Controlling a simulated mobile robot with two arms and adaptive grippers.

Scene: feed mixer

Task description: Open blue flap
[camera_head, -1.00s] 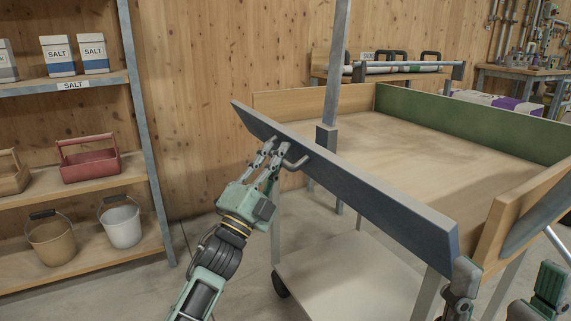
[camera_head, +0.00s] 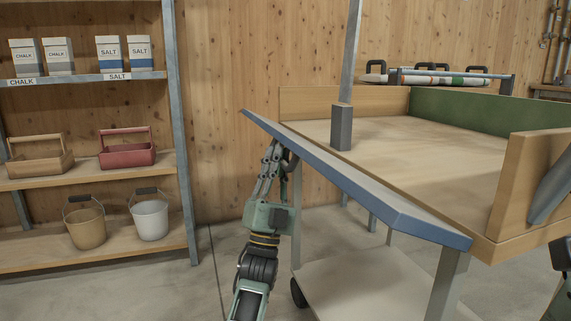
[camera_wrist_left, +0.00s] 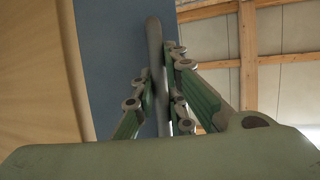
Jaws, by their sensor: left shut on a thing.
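The blue flap (camera_head: 340,176) runs along the near side of the wooden-walled table in the head view. It leans outward and its broad grey inner face shows, with blue along its edge. My left gripper (camera_head: 276,156) is below the flap's outer side near its left end, shut on the flap's handle (camera_head: 291,160). In the left wrist view the grey handle bar (camera_wrist_left: 154,45) passes between the fingers of my left gripper (camera_wrist_left: 158,92), with the blue flap (camera_wrist_left: 112,50) behind it.
A grey post (camera_head: 342,125) stands by the flap's hinge side. A wooden end board (camera_head: 527,180) and a green back board (camera_head: 480,120) border the table. A shelf (camera_head: 130,178) with boxes, baskets and buckets stands left. The floor between shelf and table is clear.

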